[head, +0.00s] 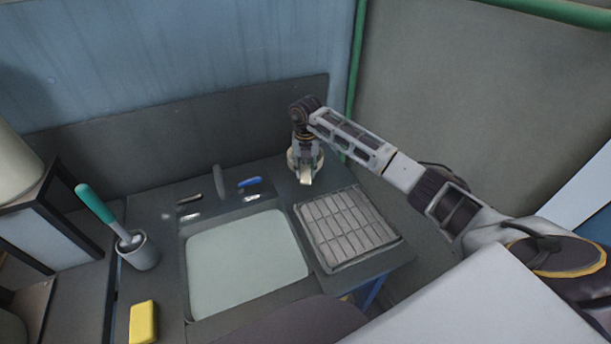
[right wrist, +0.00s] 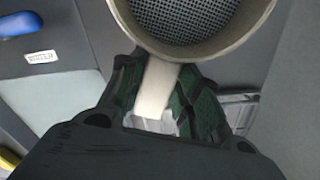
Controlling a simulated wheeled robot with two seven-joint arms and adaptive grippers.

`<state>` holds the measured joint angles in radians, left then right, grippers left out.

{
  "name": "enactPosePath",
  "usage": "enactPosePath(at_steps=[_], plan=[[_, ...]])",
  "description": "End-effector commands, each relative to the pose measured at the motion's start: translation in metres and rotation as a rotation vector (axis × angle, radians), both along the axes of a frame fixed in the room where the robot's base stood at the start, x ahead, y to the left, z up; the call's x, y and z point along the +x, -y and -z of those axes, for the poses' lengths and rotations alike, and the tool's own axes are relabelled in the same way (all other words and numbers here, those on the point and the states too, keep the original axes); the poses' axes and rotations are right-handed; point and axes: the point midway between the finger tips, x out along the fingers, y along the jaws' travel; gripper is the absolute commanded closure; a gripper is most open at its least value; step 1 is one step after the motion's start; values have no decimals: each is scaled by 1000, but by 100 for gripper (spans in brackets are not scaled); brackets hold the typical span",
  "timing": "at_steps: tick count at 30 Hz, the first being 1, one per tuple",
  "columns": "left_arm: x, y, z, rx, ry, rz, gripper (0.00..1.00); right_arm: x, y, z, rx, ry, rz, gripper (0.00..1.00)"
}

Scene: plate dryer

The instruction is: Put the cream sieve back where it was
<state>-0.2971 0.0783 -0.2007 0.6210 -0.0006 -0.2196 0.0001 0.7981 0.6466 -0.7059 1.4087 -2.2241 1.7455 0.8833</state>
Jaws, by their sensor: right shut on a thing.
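The cream sieve (right wrist: 212,52) fills the top of the right wrist view, with its round rim and dark mesh. Its cream handle (right wrist: 155,88) lies between the two fingers of my right gripper (right wrist: 158,98), which is shut on it. In the head view my right gripper (head: 306,164) points down over the back of the counter, behind the grey rack. Only small cream parts of the sieve (head: 292,160) show around it there. I cannot tell whether the sieve touches the counter. My left gripper is not in view.
The grey slatted rack (head: 350,230) lies right of the pale sink basin (head: 245,262). A blue tap handle (head: 249,182) is left of my gripper. A cup (head: 140,252) with a green-handled brush (head: 95,203) and a yellow sponge (head: 143,322) stand left. A wall rises behind.

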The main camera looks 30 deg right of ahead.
Motion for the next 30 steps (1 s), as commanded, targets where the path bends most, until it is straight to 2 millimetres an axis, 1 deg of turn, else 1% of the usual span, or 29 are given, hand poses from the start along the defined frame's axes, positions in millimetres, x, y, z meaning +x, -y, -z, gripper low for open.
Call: enactPosePath(at_steps=[6,9,12,18,24,25,29,30], plan=[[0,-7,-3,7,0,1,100,-1,0,22,1,-3,0,100],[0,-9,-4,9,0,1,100,0,0,30,0,0,0,100],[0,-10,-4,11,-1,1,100,0,0,33,1,0,0,100],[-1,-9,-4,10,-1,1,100,0,0,33,0,0,0,100],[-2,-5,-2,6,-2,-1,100,0,0,36,0,0,0,100],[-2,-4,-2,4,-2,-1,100,0,0,36,0,-1,0,63],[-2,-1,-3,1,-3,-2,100,0,0,36,0,-1,0,46],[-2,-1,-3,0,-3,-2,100,0,0,36,0,-1,0,45]])
